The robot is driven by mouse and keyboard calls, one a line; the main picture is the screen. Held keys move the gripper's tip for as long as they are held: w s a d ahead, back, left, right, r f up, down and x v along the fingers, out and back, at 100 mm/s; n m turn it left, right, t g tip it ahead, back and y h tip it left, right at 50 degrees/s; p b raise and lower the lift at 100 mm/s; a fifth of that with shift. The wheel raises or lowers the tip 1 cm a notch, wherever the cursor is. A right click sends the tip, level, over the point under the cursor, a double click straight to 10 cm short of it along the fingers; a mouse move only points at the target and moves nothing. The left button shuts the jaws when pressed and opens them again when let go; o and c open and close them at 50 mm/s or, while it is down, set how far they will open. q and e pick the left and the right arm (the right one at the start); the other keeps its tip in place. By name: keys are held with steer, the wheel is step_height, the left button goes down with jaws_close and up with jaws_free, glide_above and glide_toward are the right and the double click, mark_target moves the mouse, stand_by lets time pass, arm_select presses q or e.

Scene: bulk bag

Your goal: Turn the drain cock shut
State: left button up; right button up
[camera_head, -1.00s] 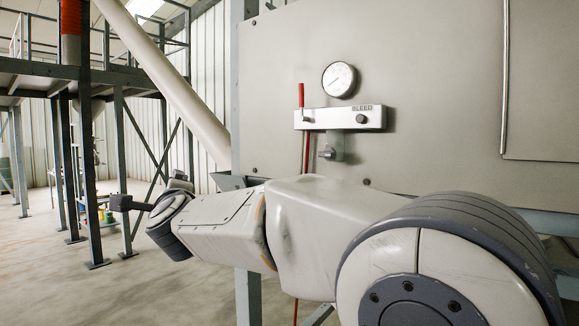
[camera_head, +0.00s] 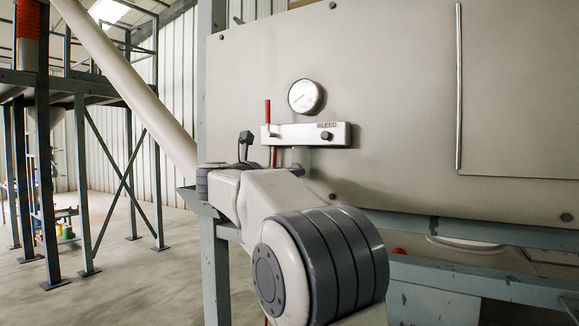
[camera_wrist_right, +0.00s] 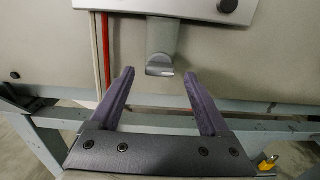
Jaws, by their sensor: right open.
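The drain cock (camera_wrist_right: 160,50) hangs below the bleed plate (camera_wrist_right: 200,8) in the right wrist view, a grey upright body with a rounded stub at its lower end. My right gripper (camera_wrist_right: 159,88) is open and empty. Its two dark fingers point toward the cock, with the stub between and just beyond the tips, and no contact shows. In the head view the bleed plate (camera_head: 335,134) is clear, but my right arm hides most of the cock. My left gripper is in neither current view.
A round gauge (camera_head: 305,97) sits above the plate, which carries a black knob (camera_head: 327,136). A red rod (camera_head: 267,111) stands at its left end. A red line (camera_wrist_right: 104,40) runs down beside the cock. A blue-grey frame rail (camera_wrist_right: 225,123) crosses below.

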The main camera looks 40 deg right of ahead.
steer(key=x, duration=0.2)
steer(key=shift+w+d, duration=0.1)
steer(key=shift+d, duration=0.15)
jaws_close()
